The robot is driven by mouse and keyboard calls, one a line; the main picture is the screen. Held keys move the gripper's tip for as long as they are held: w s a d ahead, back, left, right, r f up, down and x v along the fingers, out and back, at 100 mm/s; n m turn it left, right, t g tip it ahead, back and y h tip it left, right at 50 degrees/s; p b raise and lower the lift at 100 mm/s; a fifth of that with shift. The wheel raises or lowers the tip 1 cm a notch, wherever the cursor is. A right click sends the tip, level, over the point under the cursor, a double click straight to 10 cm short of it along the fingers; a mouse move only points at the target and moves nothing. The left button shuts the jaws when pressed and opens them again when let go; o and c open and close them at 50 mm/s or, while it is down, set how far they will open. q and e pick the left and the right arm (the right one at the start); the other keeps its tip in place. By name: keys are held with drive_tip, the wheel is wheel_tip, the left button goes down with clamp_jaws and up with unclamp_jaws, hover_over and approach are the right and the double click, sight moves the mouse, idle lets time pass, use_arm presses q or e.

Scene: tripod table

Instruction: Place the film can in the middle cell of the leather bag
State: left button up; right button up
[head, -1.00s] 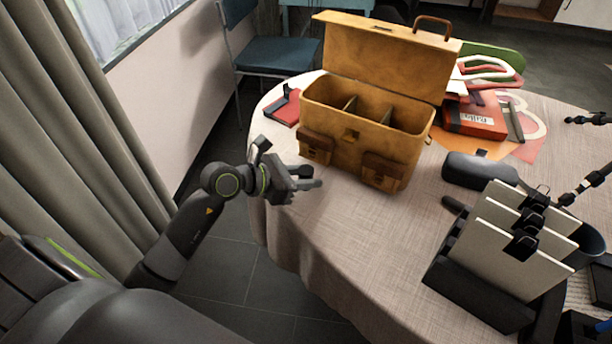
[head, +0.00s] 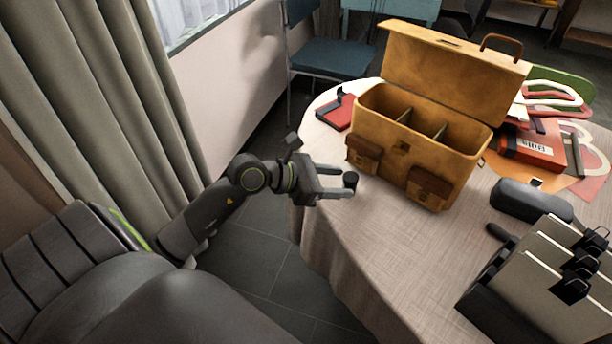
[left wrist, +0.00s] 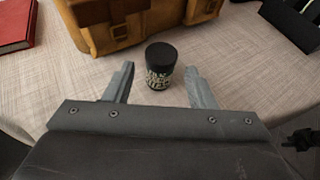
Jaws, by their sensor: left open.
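The film can (left wrist: 160,68) is a small black cylinder with pale lettering, standing upright on the table. In the head view the film can (head: 350,180) shows at the tips of my left gripper (head: 338,183). In the left wrist view my left gripper (left wrist: 158,86) is open, with a finger on each side of the can and gaps between. The tan leather bag (head: 373,131) stands behind the can with its lid raised. Dividers split it into cells; the middle cell (head: 420,124) looks empty.
A red book (head: 337,113) lies left of the bag. A dark case (head: 530,202) and a holder with clipped boards (head: 540,270) stand to the right. Red boxes and papers lie behind them. The tablecloth in front of the bag (head: 400,245) is clear.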

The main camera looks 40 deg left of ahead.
use_arm(q)
drive_tip(key=v, duration=0.8)
drive_tip(key=shift+p, duration=0.3)
